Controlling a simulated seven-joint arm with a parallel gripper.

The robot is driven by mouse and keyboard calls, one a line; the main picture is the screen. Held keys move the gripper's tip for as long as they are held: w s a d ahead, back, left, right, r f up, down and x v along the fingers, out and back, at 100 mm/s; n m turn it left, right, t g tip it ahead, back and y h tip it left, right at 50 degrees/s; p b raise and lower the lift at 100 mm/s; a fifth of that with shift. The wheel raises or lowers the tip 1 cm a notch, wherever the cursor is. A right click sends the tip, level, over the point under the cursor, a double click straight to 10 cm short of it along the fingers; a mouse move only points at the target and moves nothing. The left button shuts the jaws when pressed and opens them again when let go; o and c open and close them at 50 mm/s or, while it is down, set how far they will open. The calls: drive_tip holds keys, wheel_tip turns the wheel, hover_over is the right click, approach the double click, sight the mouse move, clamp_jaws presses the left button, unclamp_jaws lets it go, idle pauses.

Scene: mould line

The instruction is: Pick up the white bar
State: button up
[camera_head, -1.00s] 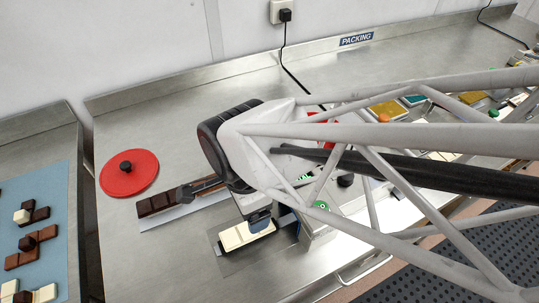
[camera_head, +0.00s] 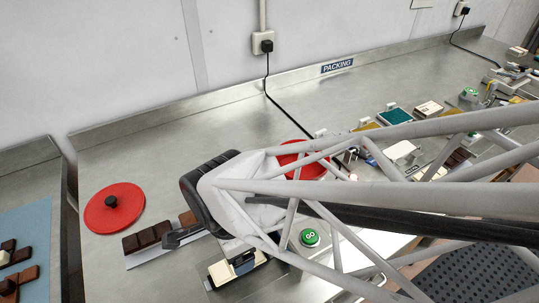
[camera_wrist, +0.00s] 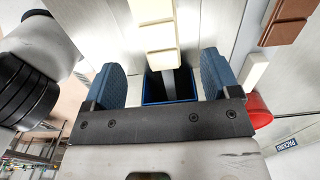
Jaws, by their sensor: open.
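In the wrist view the segmented white bar (camera_wrist: 156,34) runs from the top edge towards the space between my gripper's two blue fingers (camera_wrist: 162,68). The fingers are spread apart and I see no contact with the bar. A dark blue box-like shape (camera_wrist: 150,88) shows between the fingers; I cannot tell what it is.
A brown chocolate bar (camera_head: 146,238) and a round red lid (camera_head: 113,207) with a black knob lie to the left. A second red round thing (camera_head: 290,165) and a green GO button (camera_head: 310,237) are close to my arm. The table's back left is clear.

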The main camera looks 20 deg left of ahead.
drive_tip(key=shift+f, duration=0.1)
drive_tip(key=shift+f, duration=2.5)
drive_tip(key=shift+c, duration=0.5)
drive_tip(key=c, duration=0.9)
